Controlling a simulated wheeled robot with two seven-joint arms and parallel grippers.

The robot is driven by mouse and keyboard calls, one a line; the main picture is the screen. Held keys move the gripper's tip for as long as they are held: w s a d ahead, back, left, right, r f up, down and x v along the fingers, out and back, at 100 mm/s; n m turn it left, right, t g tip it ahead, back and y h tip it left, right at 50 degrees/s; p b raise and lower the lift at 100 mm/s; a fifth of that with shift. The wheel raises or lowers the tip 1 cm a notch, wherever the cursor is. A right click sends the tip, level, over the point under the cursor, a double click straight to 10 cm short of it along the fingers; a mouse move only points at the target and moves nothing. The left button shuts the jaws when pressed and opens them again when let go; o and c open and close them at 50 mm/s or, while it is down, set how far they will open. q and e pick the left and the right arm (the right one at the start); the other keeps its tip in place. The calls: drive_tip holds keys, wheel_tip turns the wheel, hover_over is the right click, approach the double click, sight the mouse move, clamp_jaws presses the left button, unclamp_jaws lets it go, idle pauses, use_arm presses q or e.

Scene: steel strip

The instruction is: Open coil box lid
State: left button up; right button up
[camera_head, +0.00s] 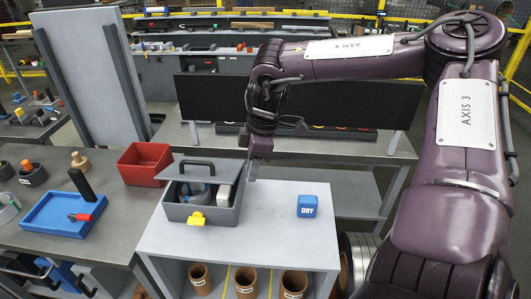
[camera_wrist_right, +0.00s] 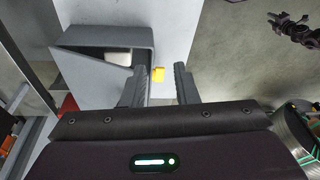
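The grey coil box (camera_head: 228,215) stands on the light bench in the head view. Its grey lid (camera_head: 170,172) with a dark handle (camera_head: 197,164) lies back over the rear of the box, so the front is uncovered. A coil-like item and a white block (camera_head: 224,194) show inside. A yellow latch (camera_head: 196,218) is on the box front. My right gripper (camera_head: 252,170) hangs just right of the box's rear corner. In the right wrist view its fingers (camera_wrist_right: 163,82) are apart with nothing between them, beside the box (camera_wrist_right: 108,40). My left gripper is not in view.
A blue "DRY" block (camera_head: 307,207) sits on the bench to the right. A red bin (camera_head: 146,176) and a blue tray (camera_head: 62,226) stand on the grey table to the left. The bench front (camera_head: 245,237) is clear. Brown cups (camera_head: 294,284) stand on the shelf below.

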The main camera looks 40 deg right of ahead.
drive_tip(key=shift+n+t, duration=0.3)
drive_tip(key=shift+t, duration=0.4)
drive_tip(key=f, duration=0.2)
drive_tip(key=d+f, duration=0.1)
drive_tip(key=f, duration=0.1)
drive_tip(key=shift+s+f, duration=0.1)
drive_tip(key=shift+f, duration=0.05)
